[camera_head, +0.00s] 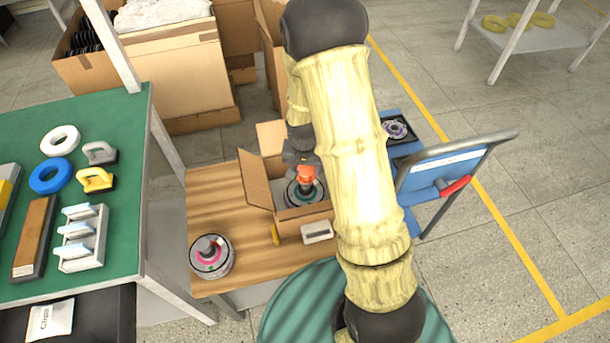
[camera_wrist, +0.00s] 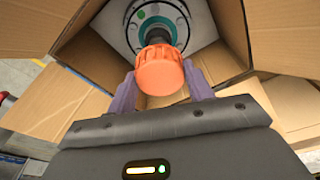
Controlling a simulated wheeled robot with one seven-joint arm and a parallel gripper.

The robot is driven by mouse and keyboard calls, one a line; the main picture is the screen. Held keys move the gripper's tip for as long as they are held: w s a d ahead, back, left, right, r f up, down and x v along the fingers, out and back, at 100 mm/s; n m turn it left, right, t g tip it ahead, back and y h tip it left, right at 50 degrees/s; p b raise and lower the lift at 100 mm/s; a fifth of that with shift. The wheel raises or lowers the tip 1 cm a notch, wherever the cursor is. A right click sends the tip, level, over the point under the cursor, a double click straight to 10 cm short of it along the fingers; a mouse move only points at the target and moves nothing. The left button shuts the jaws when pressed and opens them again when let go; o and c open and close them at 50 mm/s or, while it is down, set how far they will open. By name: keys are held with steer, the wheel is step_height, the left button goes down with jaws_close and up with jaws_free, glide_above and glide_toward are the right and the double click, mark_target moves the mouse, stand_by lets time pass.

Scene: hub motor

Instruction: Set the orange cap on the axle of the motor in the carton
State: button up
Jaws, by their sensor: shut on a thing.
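The orange cap (camera_wrist: 159,70) is between the two purple fingers of my gripper (camera_wrist: 160,88) in the wrist view, and the fingers are shut on it. In the head view the orange cap (camera_head: 306,173) shows over the open carton (camera_head: 257,192). The motor (camera_head: 293,194) lies in the carton, with a teal ring on its face. In the wrist view the motor (camera_wrist: 184,12) is beyond the cap, and its dark axle (camera_wrist: 157,36) shows right behind the cap. I cannot tell whether the cap touches the axle.
The carton stands on a wooden table (camera_head: 214,172) with its flaps open. A green bench (camera_head: 120,190) stands left, a blue cart (camera_head: 440,170) right.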

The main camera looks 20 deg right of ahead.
mark_target(305, 170)
steer(key=shift+f, duration=1.85)
steer(key=shift+f+b, duration=0.1)
steer(key=shift+b, duration=0.2)
steer(key=o, duration=0.9)
steer(key=shift+o, duration=0.2)
steer(key=r, duration=0.4)
steer(key=s+r+p, duration=0.1)
steer(key=r, duration=0.7)
steer(key=shift+s+a, duration=0.35)
steer(key=shift+r, duration=0.1)
